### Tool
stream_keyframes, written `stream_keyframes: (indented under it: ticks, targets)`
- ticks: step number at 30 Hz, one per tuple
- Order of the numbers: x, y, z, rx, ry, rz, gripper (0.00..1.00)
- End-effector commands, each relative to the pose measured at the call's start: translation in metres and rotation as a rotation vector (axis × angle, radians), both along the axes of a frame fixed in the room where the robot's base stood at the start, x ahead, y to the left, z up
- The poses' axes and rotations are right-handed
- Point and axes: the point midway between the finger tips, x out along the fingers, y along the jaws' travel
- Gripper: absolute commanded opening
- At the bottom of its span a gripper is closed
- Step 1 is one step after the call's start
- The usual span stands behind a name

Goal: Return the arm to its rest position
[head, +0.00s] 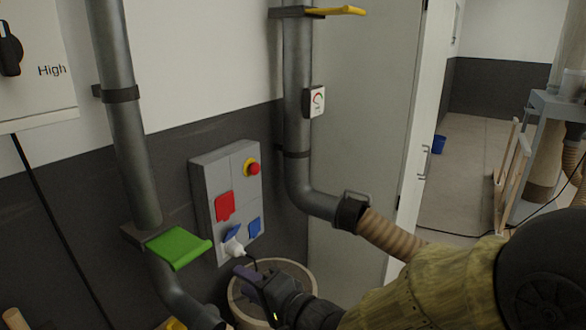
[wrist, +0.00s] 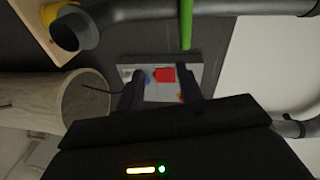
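My arm, in a yellow-green sleeve (head: 425,290), reaches in from the lower right of the head view. My gripper (head: 250,274) is just below and right of a white plug (head: 234,248) at a blue socket on the grey wall panel (head: 205,205). In the wrist view my gripper (wrist: 164,76) has its two dark fingers apart, with the panel (wrist: 155,58) visible between them. I see nothing held. The plug's short dark cable hangs close to the fingers. Whether the fingers touch the cable cannot be told.
A round bin (head: 300,268) stands under my gripper. A pipe with a green lever (head: 180,247) is left of the panel. Another pipe (head: 298,130) with a yellow lever (head: 337,11) and a ribbed hose (head: 392,234) is close on the right. Open floor (head: 465,165) lies beyond the doorway.

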Motion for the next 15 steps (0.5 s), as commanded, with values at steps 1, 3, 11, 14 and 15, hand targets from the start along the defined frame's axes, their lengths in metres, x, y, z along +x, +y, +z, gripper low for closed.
stream_keyframes:
  ticks: [1, 3, 11, 14, 15]
  targets:
    - [0.008, -0.011, -0.012, -0.089, -0.014, -0.039, 0.37]
    - [0.018, -0.033, -0.032, -0.244, -0.03, -0.095, 0.37]
    - [0.028, -0.13, -0.097, -0.819, 0.02, -0.177, 0.37]
    - [0.016, -0.166, -0.114, -1.003, 0.081, -0.145, 0.37]
    - [0.01, -0.179, -0.121, -1.068, 0.111, -0.123, 0.37]
